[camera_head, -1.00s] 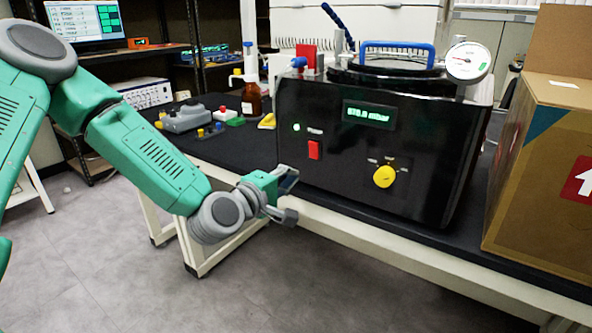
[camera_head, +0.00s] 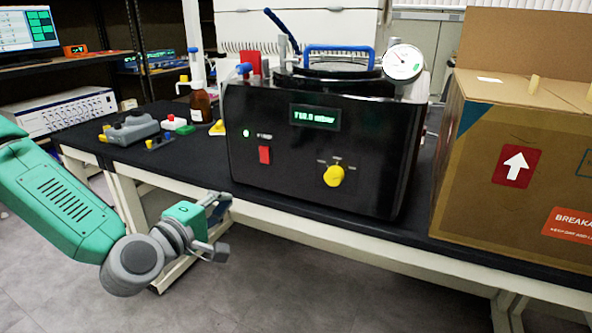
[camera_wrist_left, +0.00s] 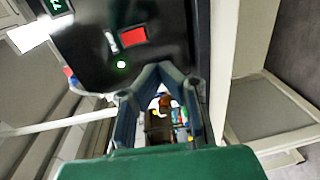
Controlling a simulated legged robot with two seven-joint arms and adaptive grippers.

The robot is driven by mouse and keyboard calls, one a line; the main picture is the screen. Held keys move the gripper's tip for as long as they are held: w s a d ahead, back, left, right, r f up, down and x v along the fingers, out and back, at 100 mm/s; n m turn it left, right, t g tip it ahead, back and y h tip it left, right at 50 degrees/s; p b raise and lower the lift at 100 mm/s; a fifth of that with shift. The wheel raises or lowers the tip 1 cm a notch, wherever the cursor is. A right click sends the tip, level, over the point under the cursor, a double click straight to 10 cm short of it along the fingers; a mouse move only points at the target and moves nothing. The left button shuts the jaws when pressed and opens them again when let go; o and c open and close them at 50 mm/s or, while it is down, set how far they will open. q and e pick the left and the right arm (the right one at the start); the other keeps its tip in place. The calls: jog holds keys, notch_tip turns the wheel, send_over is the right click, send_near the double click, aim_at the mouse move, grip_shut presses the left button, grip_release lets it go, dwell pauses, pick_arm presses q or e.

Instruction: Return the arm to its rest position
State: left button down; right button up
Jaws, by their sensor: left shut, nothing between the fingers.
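My left arm (camera_head: 60,197) is green and grey and comes in from the left in the head view. Its gripper (camera_head: 221,228) is in front of the table edge, below and left of the black freeze dryer (camera_head: 290,170), apart from it. In the left wrist view, the fingers of the left gripper (camera_wrist_left: 160,72) converge with nothing held between them. The dryer's front with its red switch (camera_wrist_left: 133,37) fills the upper part of that view. My right gripper does not show in any view.
The dryer has a lit display (camera_head: 315,117), a yellow knob (camera_head: 333,176) and a gauge (camera_head: 403,62). A cardboard box (camera_head: 490,190) stands at right. A brown bottle (camera_head: 201,106) and small items are at the back left. The floor (camera_head: 330,290) in front is clear.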

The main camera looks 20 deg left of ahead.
pick_arm(q)
jog(key=s+d+f+m+g+h+p, duration=0.1)
jog(key=s+d+f+m+g, duration=0.35)
jog(key=f, duration=0.45)
jog(key=s+d+f+m+g+h, duration=0.1)
jog(key=s+d+f+m+g, duration=0.3)
jog(key=f, duration=0.5)
jog(key=s+a+f+m+g+y, duration=0.1)
jog(key=s+f+m+g, duration=0.3)
jog(key=s, duration=0.5)
jog(key=s+a+f+m+g+y+p, duration=0.1)
jog(key=s+f+m+g, duration=0.3)
jog(key=s+f, duration=0.3)
jog(key=s+m, duration=0.1)
jog(key=s, duration=0.2)
jog(key=shift+s+m+y, duration=0.15)
jog(key=shift+m+y, duration=0.15)
jog(key=shift+m, duration=0.05)
